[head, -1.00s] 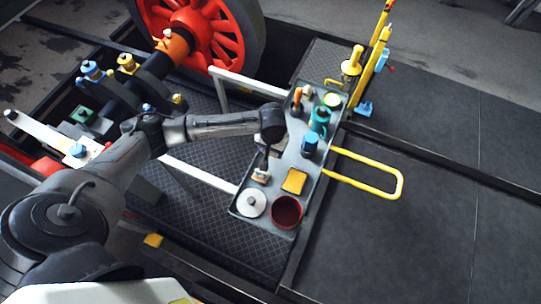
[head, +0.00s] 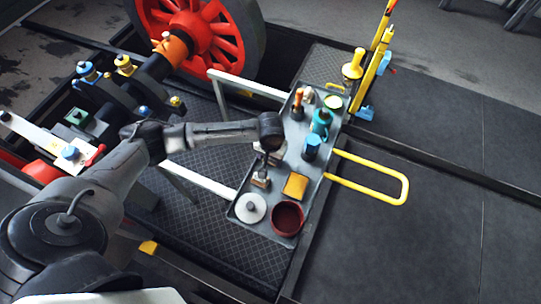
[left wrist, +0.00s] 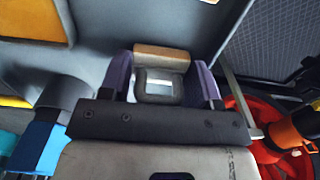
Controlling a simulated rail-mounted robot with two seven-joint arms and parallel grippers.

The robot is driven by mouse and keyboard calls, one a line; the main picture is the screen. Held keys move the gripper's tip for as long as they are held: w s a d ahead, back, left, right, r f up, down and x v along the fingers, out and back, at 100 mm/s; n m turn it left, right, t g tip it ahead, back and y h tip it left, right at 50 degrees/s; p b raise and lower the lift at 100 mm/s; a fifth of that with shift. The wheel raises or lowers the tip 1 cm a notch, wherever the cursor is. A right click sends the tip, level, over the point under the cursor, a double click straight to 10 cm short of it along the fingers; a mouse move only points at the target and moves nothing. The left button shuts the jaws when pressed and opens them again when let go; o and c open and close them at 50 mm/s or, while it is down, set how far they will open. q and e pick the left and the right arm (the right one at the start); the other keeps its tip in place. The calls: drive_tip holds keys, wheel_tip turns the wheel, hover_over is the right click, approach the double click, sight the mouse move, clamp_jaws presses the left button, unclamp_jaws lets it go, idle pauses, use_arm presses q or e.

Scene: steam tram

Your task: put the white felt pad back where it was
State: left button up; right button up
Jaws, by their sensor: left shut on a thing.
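A round white disc with a small grey knob (head: 250,208) lies at the near left end of the grey tray (head: 238,190); I cannot tell whether it is the white felt pad. My left gripper (head: 261,178) points down over the tray, just beyond the disc and left of the yellow square pad (head: 295,186). It is shut on a small tan and grey block (head: 261,181). In the left wrist view, the block's tan strip (left wrist: 165,60) shows between the purple fingers (left wrist: 162,82). The block's underside is hidden. My right gripper is not in view.
The tray also holds a dark red bowl (head: 287,218), a blue container (head: 311,148) and a teal can (head: 321,121). A yellow rail (head: 400,190) juts out on the right. A white rail (head: 200,178) runs along the left.

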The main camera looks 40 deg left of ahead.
use_arm(q)
drive_tip(key=o, duration=0.5)
drive_tip(key=shift+f, duration=0.1)
drive_tip(key=shift+o, duration=0.2)
